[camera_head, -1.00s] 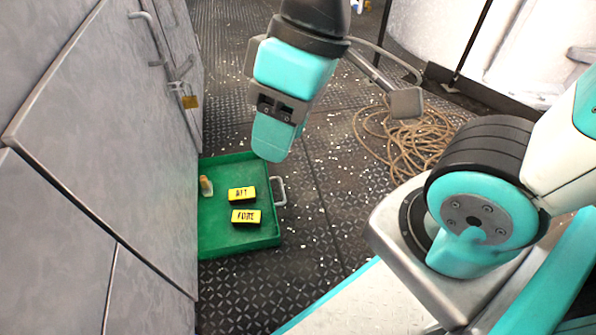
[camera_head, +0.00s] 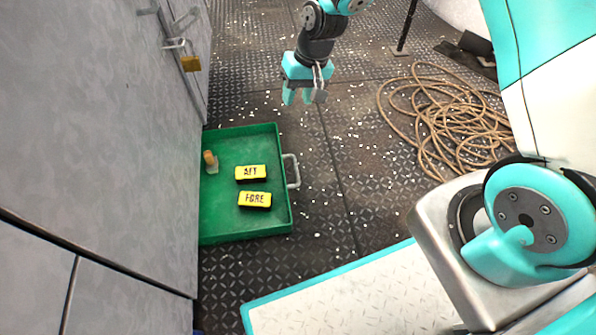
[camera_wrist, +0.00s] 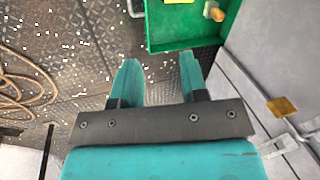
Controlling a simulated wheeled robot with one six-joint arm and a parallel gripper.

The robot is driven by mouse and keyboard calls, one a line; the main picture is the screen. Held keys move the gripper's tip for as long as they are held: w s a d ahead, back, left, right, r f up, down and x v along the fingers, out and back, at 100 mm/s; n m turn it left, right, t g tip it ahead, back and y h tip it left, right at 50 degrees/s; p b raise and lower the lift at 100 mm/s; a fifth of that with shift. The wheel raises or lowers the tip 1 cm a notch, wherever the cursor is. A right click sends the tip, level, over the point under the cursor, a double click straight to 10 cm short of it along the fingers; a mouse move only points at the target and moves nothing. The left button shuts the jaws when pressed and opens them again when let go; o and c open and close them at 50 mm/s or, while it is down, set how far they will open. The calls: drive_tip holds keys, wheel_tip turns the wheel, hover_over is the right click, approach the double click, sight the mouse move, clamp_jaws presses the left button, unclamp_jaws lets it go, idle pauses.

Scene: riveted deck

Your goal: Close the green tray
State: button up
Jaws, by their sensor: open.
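The green tray (camera_head: 246,228) is pulled out from the grey cabinet front, low over the deck, in the head view. Its metal handle (camera_head: 292,171) is on its right side. Inside are two yellow blocks marked AFT (camera_head: 251,173) and FORE (camera_head: 255,199), and a small orange-topped item (camera_head: 210,161). My gripper (camera_head: 303,97) is open and empty, beyond and to the right of the tray, apart from it. In the wrist view the gripper fingers (camera_wrist: 158,82) are spread, with the tray (camera_wrist: 185,43) beyond them and part of the handle at the top edge.
A coil of rope (camera_head: 445,115) lies on the deck at the right. The deck right of the handle is clear, apart from white specks.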

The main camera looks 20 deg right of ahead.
drive_tip(key=m+b, duration=0.2)
approach(297, 168)
drive_tip(key=shift+h, duration=0.4)
drive_tip(key=f+b, duration=0.2)
drive_tip(key=b, duration=0.1)
drive_tip(key=a+f+b, duration=0.1)
drive_tip(key=f+b, duration=0.2)
drive_tip(key=a+f+b, duration=0.1)
drive_tip(key=f+b, duration=0.2)
drive_tip(key=shift+w+a+f+b, duration=0.15)
drive_tip(key=shift+a+b, duration=0.1)
drive_tip(key=shift+b, duration=0.05)
clamp_jaws()
